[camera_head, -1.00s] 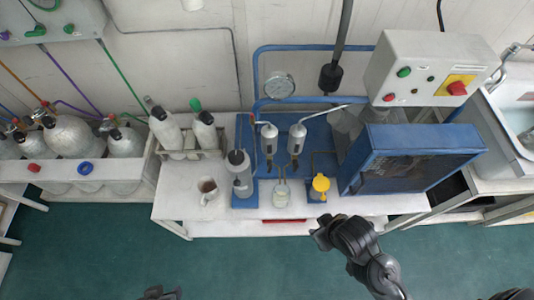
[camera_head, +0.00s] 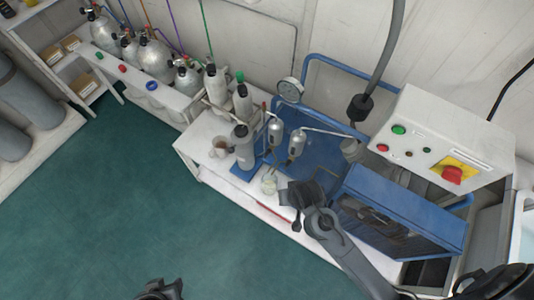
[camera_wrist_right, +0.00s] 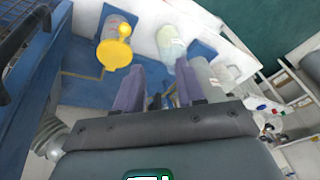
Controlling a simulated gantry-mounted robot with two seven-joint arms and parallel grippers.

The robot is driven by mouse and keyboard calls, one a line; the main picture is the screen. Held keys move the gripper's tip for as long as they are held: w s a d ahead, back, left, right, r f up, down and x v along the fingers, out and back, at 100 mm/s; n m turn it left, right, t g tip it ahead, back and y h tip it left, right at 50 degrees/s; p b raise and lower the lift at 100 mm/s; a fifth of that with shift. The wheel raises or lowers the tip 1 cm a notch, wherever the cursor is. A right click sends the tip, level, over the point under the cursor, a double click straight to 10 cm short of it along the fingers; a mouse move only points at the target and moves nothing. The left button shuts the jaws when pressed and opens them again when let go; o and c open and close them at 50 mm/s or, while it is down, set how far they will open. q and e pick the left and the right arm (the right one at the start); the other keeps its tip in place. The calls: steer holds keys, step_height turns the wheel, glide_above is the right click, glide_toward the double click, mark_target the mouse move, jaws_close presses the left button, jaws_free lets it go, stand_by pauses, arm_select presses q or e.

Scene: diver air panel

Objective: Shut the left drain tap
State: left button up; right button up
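Two grey filter canisters hang in front of the blue panel, the left one (camera_head: 275,131) and the right one (camera_head: 296,143). A small dark drain tap (camera_head: 269,157) shows under the left canister; its handle position is too small to read. My right gripper (camera_head: 299,192) is in front of and below the canisters, over the bench. In the wrist view its two purple fingers (camera_wrist_right: 160,72) are apart, with small dark parts, not clearly identifiable, visible between them. My left gripper (camera_head: 160,289) is partly in view at the bottom edge, far from the panel; its fingers are unclear.
A blue open-fronted box (camera_head: 405,215) and control box (camera_head: 440,140) are at right.

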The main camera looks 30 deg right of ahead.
steer(key=w+a+r+m+p, duration=0.2)
steer(key=w+m+p, duration=0.2)
steer(key=w+p, duration=0.3)
steer(key=m+h+p, duration=0.3)
steer(key=m+p, duration=0.1)
steer(key=p, duration=0.1)
glide_toward(267, 154)
steer(key=b+x, duration=0.4)
steer(key=x, duration=0.5)
steer(key=shift+a, duration=0.1)
steer(key=shift+b+x, duration=0.3)
steer(key=shift+x, duration=0.45)
steer(key=shift+c, duration=0.3)
jaws_close()
